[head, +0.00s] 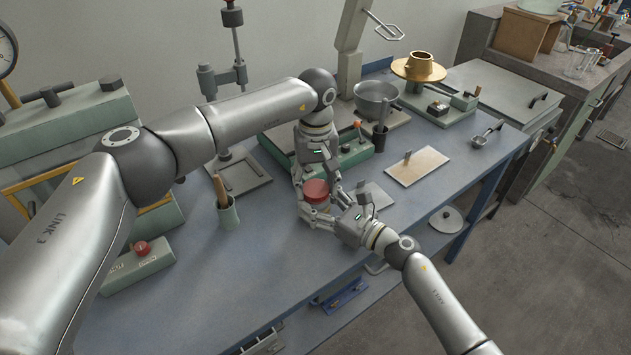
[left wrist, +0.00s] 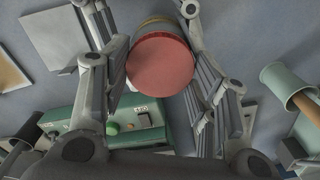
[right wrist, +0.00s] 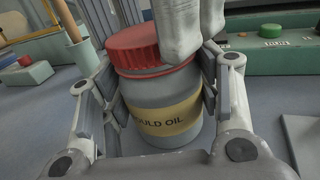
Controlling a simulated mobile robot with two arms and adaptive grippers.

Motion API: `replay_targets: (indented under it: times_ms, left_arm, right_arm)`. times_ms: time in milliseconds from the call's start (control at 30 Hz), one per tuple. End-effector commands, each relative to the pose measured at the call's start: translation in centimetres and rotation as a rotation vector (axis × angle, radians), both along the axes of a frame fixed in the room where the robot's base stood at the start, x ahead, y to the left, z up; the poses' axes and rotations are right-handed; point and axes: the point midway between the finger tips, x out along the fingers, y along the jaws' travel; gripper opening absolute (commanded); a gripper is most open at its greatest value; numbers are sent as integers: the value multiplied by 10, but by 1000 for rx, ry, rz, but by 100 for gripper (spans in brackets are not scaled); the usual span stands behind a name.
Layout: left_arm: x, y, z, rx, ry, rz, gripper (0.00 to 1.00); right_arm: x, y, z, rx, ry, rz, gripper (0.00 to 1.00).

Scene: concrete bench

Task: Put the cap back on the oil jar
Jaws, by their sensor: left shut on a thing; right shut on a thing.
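The oil jar is a grey jar with a tan label reading "MOULD OIL" (right wrist: 165,119), upright in the right wrist view. The red ribbed cap (right wrist: 146,46) is at the jar's mouth, and its flat top faces the left wrist camera (left wrist: 160,64). I cannot tell whether it is fully seated. My left gripper (head: 317,179) comes down from above and is shut on the cap. My right gripper (right wrist: 161,97) comes in from the side, low on the bench, and is shut on the jar body. Fingers hide part of the cap and jar.
A green cup with a wooden handle (head: 229,214) and a green box with a red button (head: 139,255) stand to the left. A pale board (head: 417,166) and a round grey lid (head: 446,219) lie to the right. The blue front edge of the bench is close.

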Motion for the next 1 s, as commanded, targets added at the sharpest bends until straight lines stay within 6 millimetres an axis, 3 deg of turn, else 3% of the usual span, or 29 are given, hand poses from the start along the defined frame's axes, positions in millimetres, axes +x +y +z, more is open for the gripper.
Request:
replay_targets:
  times_ms: [200, 400, 833, 867, 1000]
  left_arm:
    - [1, 0, 1, 0, -3, -366, 47]
    - [1, 0, 1, 0, -3, -619, 47]
    - [1, 0, 1, 0, -4, -695, 47]
    - [1, 0, 1, 0, -4, -694, 58]
    - [1, 0, 1, 0, -3, -694, 75]
  right_arm:
    - [0, -1, -2, -2, 3, -1, 0]
    - [0, -1, -2, -2, 3, 0, 0]
    - [-1, 0, -2, -2, 3, 0, 0]
    - [-1, 0, -2, -2, 3, 0, 0]
    - [-1, 0, -2, -2, 3, 1, 0]
